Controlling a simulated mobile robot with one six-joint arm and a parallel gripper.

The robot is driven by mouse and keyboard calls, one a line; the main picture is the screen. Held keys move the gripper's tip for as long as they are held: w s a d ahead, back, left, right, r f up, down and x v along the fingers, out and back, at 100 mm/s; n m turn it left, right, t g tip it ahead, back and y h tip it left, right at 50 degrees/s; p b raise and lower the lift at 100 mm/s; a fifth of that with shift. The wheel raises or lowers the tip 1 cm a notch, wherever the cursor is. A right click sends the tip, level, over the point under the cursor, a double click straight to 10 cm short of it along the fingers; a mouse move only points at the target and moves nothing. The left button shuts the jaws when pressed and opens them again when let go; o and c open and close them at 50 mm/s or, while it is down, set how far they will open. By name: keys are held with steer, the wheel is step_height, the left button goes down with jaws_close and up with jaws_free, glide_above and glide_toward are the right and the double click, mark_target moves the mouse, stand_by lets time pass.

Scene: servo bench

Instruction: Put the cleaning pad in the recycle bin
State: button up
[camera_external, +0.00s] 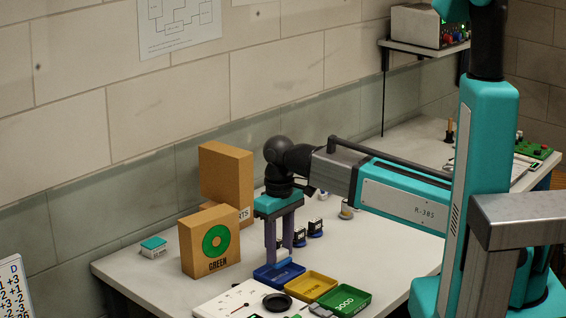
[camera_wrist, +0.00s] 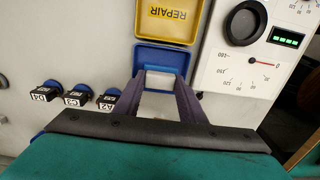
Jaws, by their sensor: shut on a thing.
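My gripper (camera_external: 278,258) points down over the blue bin (camera_external: 262,280), its fingers closed on a small pale pad (camera_external: 284,263). In the wrist view, my gripper (camera_wrist: 161,80) has a finger on either side of the pale pad (camera_wrist: 160,81), which looks like the cleaning pad. Beyond it lies the blue bin (camera_wrist: 161,57), the likely recycle bin; I can read no label on it. The pad appears over the near part of the bin; I cannot tell whether it touches the bin floor.
A yellow REPAIR bin (camera_external: 311,287) and a green GOOD bin (camera_external: 344,301) stand beside the blue one. A meter panel (camera_external: 240,301) lies in front. Small black servos (camera_external: 315,229) stand behind. A cardboard GREEN box (camera_external: 210,241) and a taller box (camera_external: 227,175) stand left.

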mark_target(280, 252)
steer(key=shift+f, duration=0.15)
steer(key=shift+f+p, duration=0.45)
steer(key=shift+f, duration=1.3)
steer(key=shift+f, duration=0.1)
steer(key=o, duration=1.1)
steer(key=shift+r, duration=0.25)
steer(key=shift+r+b, duration=1.25)
steer(key=shift+r, duration=4.65)
